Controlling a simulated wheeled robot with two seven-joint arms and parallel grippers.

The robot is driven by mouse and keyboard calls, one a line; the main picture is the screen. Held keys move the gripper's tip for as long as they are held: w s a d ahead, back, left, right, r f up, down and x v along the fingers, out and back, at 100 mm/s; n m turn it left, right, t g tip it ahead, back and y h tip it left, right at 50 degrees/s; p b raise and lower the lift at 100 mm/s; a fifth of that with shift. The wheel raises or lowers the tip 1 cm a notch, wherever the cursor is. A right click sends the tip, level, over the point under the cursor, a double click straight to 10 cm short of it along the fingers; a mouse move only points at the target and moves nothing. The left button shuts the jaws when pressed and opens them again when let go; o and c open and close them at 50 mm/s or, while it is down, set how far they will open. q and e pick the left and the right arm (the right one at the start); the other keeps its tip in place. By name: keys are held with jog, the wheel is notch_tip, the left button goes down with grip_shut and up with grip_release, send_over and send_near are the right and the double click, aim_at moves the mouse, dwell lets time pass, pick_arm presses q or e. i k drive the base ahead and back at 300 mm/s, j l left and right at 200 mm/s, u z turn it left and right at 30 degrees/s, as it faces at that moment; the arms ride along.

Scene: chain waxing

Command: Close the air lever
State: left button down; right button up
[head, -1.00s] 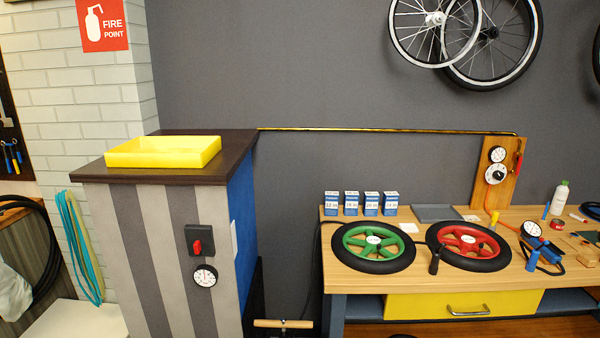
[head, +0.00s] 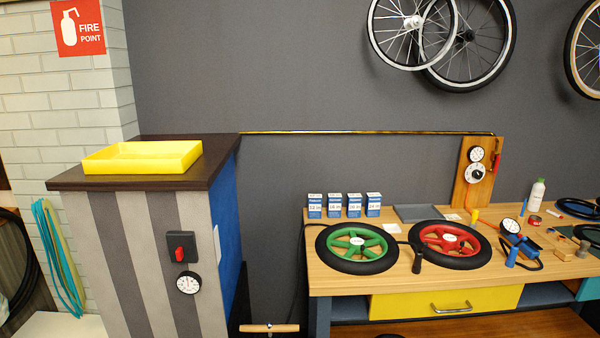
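A wooden board (head: 468,198) stands upright at the back of the workbench and carries two round gauges or dials (head: 475,173). A small red lever (head: 497,162) shows at the board's right edge, at the end of the brass pipe (head: 350,133) along the wall. Its exact position is too small to tell. A red switch handle (head: 180,252) sits on a dark plate on the striped cabinet, pointing roughly downward, above a white gauge (head: 188,284). Neither of my grippers is in view.
The striped cabinet (head: 125,235) with a yellow tray (head: 142,157) stands on the left. The workbench (head: 345,281) holds a green wheel (head: 357,248), a red wheel (head: 450,244), several small boxes and a blue pump (head: 522,245). A pump handle (head: 270,328) stands in the gap between.

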aim_at(498, 158)
jog(key=i+l+z, duration=0.45)
jog(key=i+l, duration=0.3)
